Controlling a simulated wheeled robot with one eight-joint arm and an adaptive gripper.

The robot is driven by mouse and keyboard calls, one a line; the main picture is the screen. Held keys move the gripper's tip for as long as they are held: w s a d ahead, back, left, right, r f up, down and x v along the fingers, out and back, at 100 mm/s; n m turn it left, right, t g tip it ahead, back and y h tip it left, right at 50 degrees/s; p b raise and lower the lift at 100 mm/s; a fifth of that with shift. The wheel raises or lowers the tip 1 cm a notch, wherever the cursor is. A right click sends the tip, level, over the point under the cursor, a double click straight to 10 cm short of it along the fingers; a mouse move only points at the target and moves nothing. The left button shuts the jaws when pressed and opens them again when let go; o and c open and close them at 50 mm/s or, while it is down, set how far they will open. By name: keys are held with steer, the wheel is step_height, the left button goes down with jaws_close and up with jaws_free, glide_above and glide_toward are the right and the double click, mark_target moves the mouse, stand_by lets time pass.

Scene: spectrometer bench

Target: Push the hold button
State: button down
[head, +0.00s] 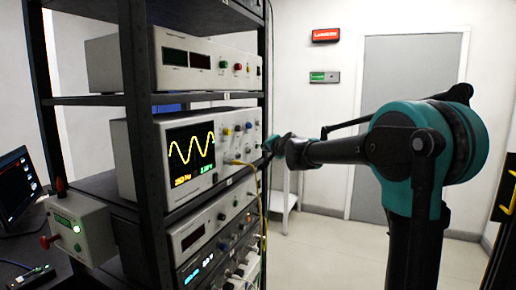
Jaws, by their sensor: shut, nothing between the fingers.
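An oscilloscope (148,160) sits on the middle shelf of the rack, its screen (191,155) showing a yellow sine wave and number readouts. Small coloured knobs or buttons (238,129) line the panel right of the screen. No label is readable, so I cannot tell which one is the hold button. My gripper (269,146) is small at the end of my arm, close to the right end of the oscilloscope front. It looks shut and empty. I cannot tell whether it touches the panel.
The dark rack (140,90) holds another instrument (190,62) above and several below, with yellow cables (262,200) hanging at its right edge. A box with a green light (77,228) and a monitor (14,185) stand at left.

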steer(key=shift+a, duration=0.1)
stand_by(0.5)
steer(key=shift+w+a, duration=0.15)
steer(key=shift+a, duration=0.2)
stand_by(0.4)
steer(key=shift+d, duration=0.45)
steer(key=s+d, duration=0.2)
steer(key=d, duration=0.3)
steer(key=shift+s+d, duration=0.2)
steer(key=shift+d, duration=0.15)
stand_by(0.4)
